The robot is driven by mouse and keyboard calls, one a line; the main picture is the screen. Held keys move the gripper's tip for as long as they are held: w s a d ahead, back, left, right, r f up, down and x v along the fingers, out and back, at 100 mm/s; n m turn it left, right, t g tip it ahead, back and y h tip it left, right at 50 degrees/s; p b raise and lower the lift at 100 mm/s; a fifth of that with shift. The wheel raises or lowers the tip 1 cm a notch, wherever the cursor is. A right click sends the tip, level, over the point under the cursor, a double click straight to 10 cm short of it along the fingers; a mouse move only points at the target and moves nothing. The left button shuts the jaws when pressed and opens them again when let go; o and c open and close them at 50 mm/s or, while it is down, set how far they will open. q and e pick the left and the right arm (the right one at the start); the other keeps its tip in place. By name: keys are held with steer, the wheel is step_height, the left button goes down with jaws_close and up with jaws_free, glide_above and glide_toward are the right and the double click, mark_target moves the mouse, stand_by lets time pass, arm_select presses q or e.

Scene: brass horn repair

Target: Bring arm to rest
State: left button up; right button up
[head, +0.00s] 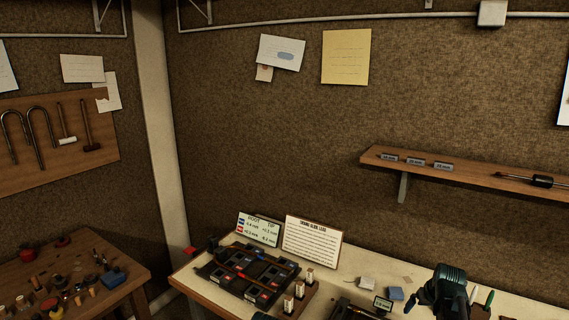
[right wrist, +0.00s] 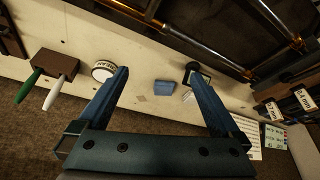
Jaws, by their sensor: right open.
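My right gripper (head: 442,292) is at the lower right of the head view, above the right part of the workbench (head: 345,264). In the right wrist view, the two blue fingers of my right gripper (right wrist: 172,88) are spread wide with nothing between them. A small blue block (right wrist: 165,87) lies on the bench beyond the gap. My left gripper is in neither view.
A dark tray (head: 248,274) with several compartments stands on the bench, with two signs (head: 312,238) behind it. A wooden shelf (head: 470,177) hangs on the wall at right. A side table (head: 75,275) holds many small items. Brass tubes (right wrist: 210,45) lie close to the gripper.

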steer(key=s+a+n+g, duration=0.1)
steer(key=s+a, duration=0.1)
steer(key=a, duration=0.5)
steer(key=s+a+f+n, duration=0.1)
steer(key=s+a, duration=0.2)
steer(key=a, duration=0.4)
steer(key=s+a+f+g, duration=0.1)
steer(key=s+a, duration=0.1)
steer(key=a, duration=0.5)
steer(key=shift+s+a+f+n+g+y+b, duration=0.1)
steer(key=shift+s+a+n+g+y+b, duration=0.05)
steer(key=shift+a+n+g+y+b, duration=0.2)
steer(key=s+a+n+g+h, duration=0.1)
steer(key=s+a+n+g, duration=0.1)
steer(key=s+a, duration=1.2)
steer(key=shift+s+a+f+n+b, duration=0.3)
steer(key=shift+s+f+n+b, duration=0.1)
steer(key=shift+s+f+n, duration=0.05)
